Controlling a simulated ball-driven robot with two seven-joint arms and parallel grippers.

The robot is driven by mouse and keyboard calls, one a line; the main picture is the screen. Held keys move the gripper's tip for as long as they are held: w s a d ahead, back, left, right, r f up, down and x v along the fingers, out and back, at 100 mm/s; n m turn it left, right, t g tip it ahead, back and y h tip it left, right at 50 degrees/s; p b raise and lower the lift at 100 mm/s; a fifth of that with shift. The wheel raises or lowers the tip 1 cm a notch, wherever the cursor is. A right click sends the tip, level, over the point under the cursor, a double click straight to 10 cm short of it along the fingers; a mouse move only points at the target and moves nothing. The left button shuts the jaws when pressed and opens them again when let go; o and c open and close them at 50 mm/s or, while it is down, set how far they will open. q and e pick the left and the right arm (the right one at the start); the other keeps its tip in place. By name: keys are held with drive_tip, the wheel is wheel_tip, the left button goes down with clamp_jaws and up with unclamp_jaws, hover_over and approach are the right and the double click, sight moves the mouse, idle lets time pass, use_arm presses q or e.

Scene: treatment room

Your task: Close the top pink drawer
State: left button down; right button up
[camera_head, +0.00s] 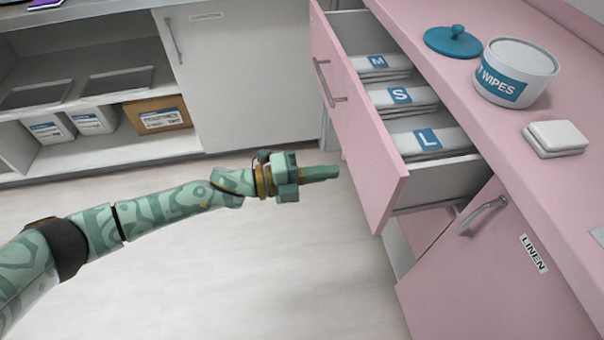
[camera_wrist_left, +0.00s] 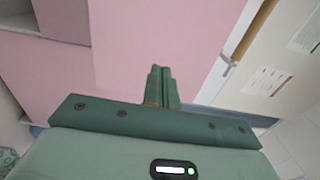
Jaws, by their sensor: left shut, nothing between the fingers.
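Inside lie folded white packs marked M (camera_head: 381,66), S (camera_head: 402,97) and L (camera_head: 430,140). My left gripper (camera_head: 338,172) is shut and empty, in front of the drawer front near its lower edge and pointing at it. In the left wrist view the shut fingers (camera_wrist_left: 161,72) stand before a pink surface (camera_wrist_left: 150,35). I cannot tell whether they touch it. My right gripper is not in view.
A linen door (camera_head: 500,275) is below. Grey shelves (camera_head: 100,155) stand at the back left. The floor (camera_head: 230,270) is clear.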

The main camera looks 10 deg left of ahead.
sight(368, 166)
use_arm(q)
drive_tip(key=b+x, duration=0.1)
drive_tip(key=x, duration=0.4)
drive_tip(key=shift+d+f+b, duration=0.1)
drive_tip(key=shift+f+b, duration=0.05)
drive_tip(key=shift+b, duration=0.15)
drive_tip(key=shift+w+d, duration=0.15)
drive_tip(key=shift+d, duration=0.15)
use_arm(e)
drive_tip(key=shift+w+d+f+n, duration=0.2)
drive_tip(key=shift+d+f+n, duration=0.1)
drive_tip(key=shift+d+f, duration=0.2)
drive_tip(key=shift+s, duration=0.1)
use_arm(q)
drive_tip(key=shift+d, duration=0.1)
